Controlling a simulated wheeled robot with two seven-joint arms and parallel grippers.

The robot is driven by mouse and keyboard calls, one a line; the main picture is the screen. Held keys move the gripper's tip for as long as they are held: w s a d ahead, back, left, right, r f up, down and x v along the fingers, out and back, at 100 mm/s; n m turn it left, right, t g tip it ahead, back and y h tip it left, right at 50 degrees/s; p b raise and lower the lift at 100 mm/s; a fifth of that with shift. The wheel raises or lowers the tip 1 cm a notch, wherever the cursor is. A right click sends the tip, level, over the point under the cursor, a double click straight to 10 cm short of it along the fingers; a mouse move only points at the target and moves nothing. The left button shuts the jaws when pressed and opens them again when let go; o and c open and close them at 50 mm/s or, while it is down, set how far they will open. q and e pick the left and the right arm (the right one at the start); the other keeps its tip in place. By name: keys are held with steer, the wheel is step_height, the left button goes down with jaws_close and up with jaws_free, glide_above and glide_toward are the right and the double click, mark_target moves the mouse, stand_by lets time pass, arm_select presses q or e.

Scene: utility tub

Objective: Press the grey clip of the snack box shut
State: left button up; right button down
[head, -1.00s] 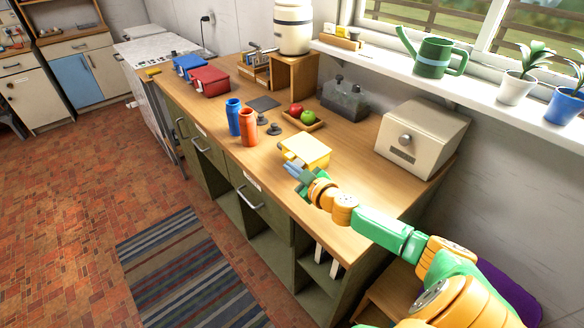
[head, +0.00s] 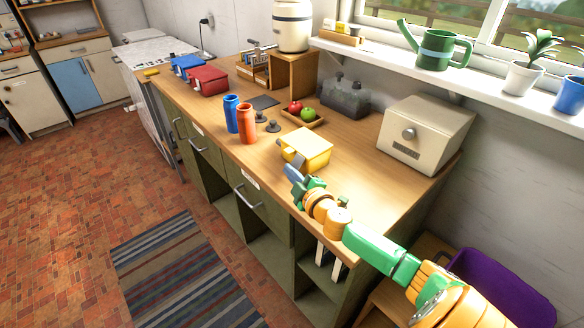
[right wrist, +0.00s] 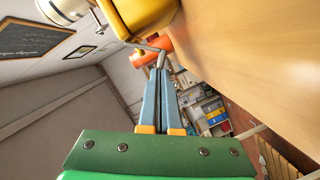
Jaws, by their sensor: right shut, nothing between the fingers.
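The yellow snack box (head: 308,146) sits on the wooden counter near its front edge. Its grey clip (head: 297,159) shows on the side toward the front left and appears to stand out from the wall. In the right wrist view the box (right wrist: 146,14) is at the top, and the thin grey clip (right wrist: 143,46) juts from it toward my fingertips. My right gripper (head: 291,172) is just in front of the box at the counter edge. Its blue fingers (right wrist: 161,64) are together and empty, with the tips close to the clip; contact cannot be told. My left gripper is out of view.
Blue (head: 231,113) and orange (head: 246,124) cups stand left of the box. Behind it is a wooden tray (head: 316,124) with red and green apples. A cream bread bin (head: 437,122) stands to the right. The counter between box and bin is clear.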

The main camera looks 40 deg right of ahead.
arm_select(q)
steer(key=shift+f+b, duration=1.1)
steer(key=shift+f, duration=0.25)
arm_select(e)
steer(key=shift+d+f+n+t, duration=0.25)
steer(key=shift+f+n, duration=0.4)
steer(key=shift+n, duration=0.45)
steer(key=shift+r, duration=0.1)
